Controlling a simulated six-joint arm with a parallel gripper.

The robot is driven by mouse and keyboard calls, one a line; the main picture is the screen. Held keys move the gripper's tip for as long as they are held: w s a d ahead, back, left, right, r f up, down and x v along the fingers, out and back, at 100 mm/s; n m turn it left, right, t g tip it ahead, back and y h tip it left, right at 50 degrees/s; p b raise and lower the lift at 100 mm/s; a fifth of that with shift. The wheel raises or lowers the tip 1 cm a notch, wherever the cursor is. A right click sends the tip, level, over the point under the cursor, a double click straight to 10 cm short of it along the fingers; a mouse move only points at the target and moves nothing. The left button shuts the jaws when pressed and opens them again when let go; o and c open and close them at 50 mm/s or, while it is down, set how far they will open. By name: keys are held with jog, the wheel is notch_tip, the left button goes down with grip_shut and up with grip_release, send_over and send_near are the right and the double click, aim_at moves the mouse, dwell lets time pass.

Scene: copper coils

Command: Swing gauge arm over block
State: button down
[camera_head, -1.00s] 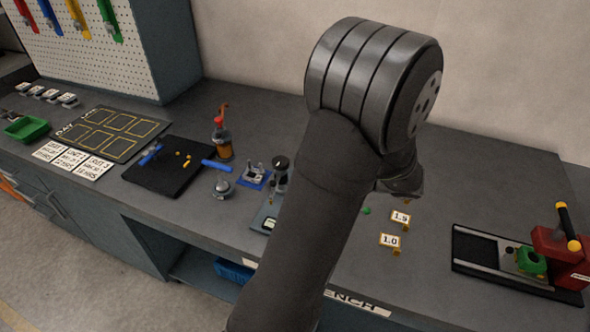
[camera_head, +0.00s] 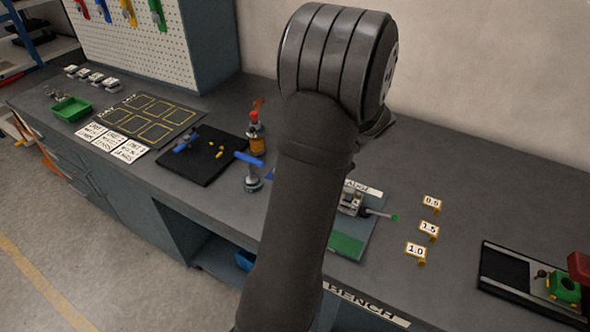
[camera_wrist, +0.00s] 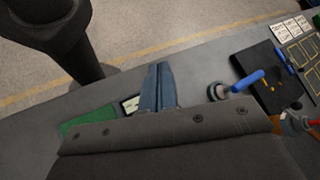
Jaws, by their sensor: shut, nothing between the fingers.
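A small grey metal fixture (camera_head: 350,200) with a rod ending in a green tip (camera_head: 395,217) stands on the bench in the head view, just right of my forearm. The rod points right, toward the number tags; it may be the gauge arm, but I cannot be sure. A plate with a green area (camera_head: 346,243) lies in front of it, and this green area (camera_wrist: 88,121) also shows in the wrist view. My forearm hides part of this spot, and I cannot make out the block. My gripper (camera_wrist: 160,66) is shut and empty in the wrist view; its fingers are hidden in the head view.
A blue-handled tool (camera_head: 250,158) stands left of my forearm. Number tags (camera_head: 428,228) stand to the right. A green-and-red device (camera_head: 565,288) is at far right. Bench between is clear.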

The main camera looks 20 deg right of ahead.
jog(key=w+a+r+n+g+h, duration=0.1)
jog(key=w+a+r+n+h, duration=0.15)
jog(key=w+n+h, duration=0.55)
jog(key=w+a+r+n+g+h, duration=0.1)
jog(key=w+a+n+g+h, duration=0.1)
jog(key=w+a+n+h, duration=0.5)
jog(key=s+d+f+n, duration=0.2)
jog(key=s+d+f, duration=0.5)
jog(key=d+f, duration=0.1)
jog(key=shift+s+y, duration=0.3)
jog(key=shift+s, duration=0.1)
